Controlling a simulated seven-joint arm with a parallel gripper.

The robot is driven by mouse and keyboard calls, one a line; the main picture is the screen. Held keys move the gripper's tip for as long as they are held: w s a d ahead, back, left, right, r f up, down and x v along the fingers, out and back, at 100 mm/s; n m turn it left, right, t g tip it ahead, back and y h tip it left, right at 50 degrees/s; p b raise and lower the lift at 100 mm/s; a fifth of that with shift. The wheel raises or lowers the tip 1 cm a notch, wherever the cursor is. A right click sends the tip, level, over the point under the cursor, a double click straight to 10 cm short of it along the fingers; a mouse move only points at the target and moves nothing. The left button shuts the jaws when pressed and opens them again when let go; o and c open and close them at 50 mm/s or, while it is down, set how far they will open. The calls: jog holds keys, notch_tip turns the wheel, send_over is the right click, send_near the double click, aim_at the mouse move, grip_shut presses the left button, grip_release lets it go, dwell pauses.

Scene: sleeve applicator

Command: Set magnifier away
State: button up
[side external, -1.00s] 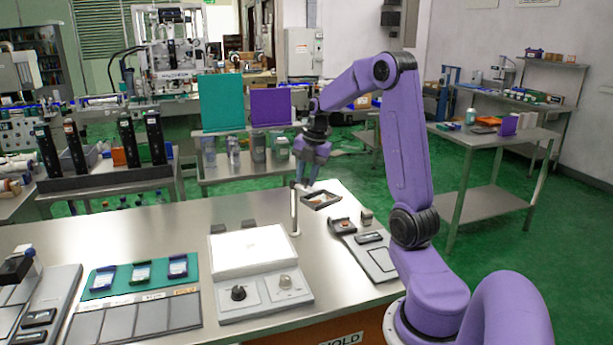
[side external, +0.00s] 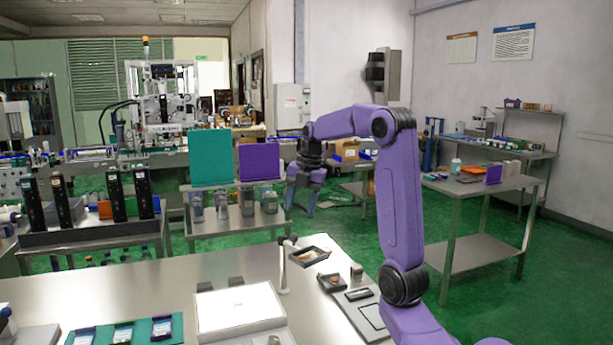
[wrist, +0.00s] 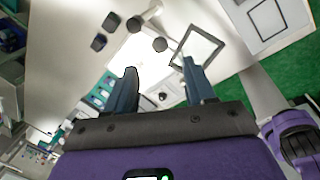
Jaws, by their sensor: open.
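The magnifier, a dark rectangular frame (side external: 318,262), is beside the top of a slim white post (side external: 284,268) on the steel bench. The frame also shows in the wrist view (wrist: 207,34), up and right of my fingers. My gripper (side external: 301,209) is open and empty, with its fingers pointing down. In the side view it appears above and behind the magnifier, clear of it. In the wrist view my gripper (wrist: 163,75) has its two fingers wide apart with nothing between them. The exact gap to the frame cannot be told.
A white panel (side external: 235,312) lies left of the post. A dark holder with an orange piece (side external: 332,282) and a grey board (side external: 372,318) are to its right. Teal (side external: 210,155) and purple (side external: 259,162) panels stand on a cart behind.

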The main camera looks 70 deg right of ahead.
notch_tip(320, 180, up, 9)
jog(key=s, duration=0.1)
jog(key=shift+s+d, duration=0.15)
jog(key=shift+s, duration=0.25)
jog(key=shift+f, duration=0.15)
jog(key=s+a+f+m+g, duration=0.15)
jog(key=a+f, duration=0.35)
jog(key=a, duration=0.8)
jog(key=a+f+m, duration=0.2)
jog(key=a+f, duration=0.2)
jog(key=a, duration=0.9)
jog(key=s+a+f+m, duration=0.2)
jog(key=s+a+f, duration=0.2)
jog(key=s, duration=0.5)
jog(key=s+a+f+m, duration=0.2)
jog(key=s+a+f, duration=0.2)
jog(key=s, duration=0.5)
jog(key=shift+a+f, duration=0.4)
jog(key=shift+f, duration=0.5)
